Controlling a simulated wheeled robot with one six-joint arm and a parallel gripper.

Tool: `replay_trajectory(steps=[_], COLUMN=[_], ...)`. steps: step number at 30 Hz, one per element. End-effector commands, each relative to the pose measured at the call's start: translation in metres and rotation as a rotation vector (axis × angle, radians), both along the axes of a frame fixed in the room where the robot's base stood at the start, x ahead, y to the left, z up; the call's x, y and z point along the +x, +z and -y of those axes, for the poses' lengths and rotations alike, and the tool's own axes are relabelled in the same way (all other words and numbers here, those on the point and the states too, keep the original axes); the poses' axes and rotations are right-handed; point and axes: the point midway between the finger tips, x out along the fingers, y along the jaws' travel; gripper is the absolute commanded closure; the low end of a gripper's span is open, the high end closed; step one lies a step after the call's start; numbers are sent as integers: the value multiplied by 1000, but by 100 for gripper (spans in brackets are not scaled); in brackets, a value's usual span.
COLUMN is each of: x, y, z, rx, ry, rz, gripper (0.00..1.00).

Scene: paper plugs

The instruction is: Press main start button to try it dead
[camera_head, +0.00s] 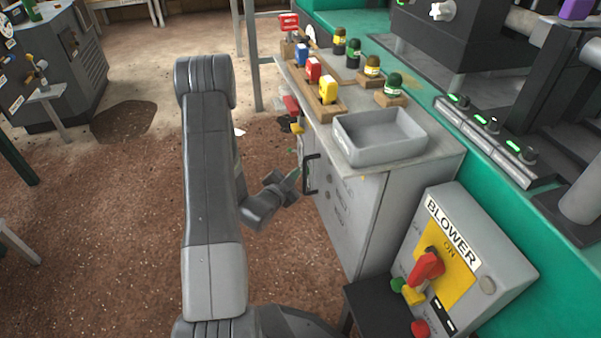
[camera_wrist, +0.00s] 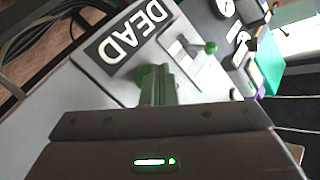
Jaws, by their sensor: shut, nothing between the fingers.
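In the wrist view, a pale grey panel (camera_wrist: 95,78) carries a black plate reading DEAD (camera_wrist: 125,32). A round green button (camera_wrist: 143,73) sits on the panel below that plate, partly hidden behind my fingers. I cannot read a label on it. My gripper (camera_wrist: 158,82) is shut and empty, with its fingertips over the button; I cannot tell whether they touch it. In the head view my gripper (camera_head: 294,176) is low beside the grey cabinet (camera_head: 345,215), near its black handle (camera_head: 311,174). This green button cannot be made out in the head view.
In the wrist view a green knob (camera_wrist: 210,47) stands on a slotted plate right of the button. In the head view a BLOWER box (camera_head: 470,260) with a red switch (camera_head: 427,267) stands lower right. A grey tray (camera_head: 380,137) and colored tags (camera_head: 327,90) are on the cabinet top.

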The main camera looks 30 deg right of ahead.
Motion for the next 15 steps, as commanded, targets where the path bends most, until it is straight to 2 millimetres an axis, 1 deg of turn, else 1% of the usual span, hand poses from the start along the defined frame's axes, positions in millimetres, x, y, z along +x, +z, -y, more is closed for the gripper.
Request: replay_trajectory(steps=[8, 15], x=[0, 3], y=[0, -1], z=[-1, -11], rx=[-1, -1], ry=[-1, 2], rz=[0, 0], gripper=[100, 100])
